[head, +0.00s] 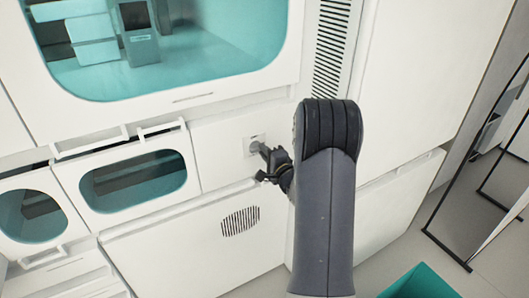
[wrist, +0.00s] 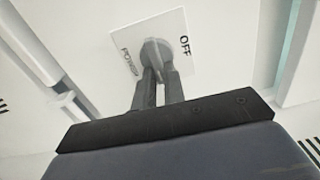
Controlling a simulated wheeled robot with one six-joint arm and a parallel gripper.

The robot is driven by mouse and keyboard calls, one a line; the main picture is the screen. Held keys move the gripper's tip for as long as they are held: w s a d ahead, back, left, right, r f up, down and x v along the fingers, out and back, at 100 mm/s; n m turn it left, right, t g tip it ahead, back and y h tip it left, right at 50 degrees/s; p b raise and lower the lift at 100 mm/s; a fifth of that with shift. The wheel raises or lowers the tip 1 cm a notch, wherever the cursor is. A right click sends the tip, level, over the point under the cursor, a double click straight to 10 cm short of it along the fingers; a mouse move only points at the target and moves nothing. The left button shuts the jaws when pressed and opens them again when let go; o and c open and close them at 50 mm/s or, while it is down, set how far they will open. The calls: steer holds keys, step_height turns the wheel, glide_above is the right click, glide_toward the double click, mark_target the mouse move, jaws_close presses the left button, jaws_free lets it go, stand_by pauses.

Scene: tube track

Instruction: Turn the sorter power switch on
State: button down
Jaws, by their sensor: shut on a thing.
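The sorter power switch is a grey rotary knob (wrist: 155,50) on a white square plate (wrist: 128,42) marked POWER and OFF in the wrist view. The plate also shows on the white machine front in the head view (head: 249,142). My gripper (wrist: 157,72) is shut on the knob, with both dark fingers against it. In the head view my gripper (head: 262,150) reaches the plate from the right, and its fingers hide most of the knob. The plate looks tilted in the wrist view.
A large teal window (head: 190,70) is above the plate. A smaller windowed door (head: 135,182) with a handle is to its left. A teal bin (head: 420,284) stands at lower right, with black-framed panels (head: 480,180) at far right.

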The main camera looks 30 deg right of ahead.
steer(key=c, duration=1.5)
jaws_free()
steer(key=shift+s, duration=0.1)
steer(key=s, duration=0.5)
steer(key=s+b, duration=0.1)
steer(key=s, duration=0.4)
steer(key=shift+s+d, duration=0.2)
steer(key=shift+s, duration=0.1)
steer(key=w, duration=1)
steer(key=shift+w+a+p, duration=0.2)
steer(key=shift+w+p, duration=0.2)
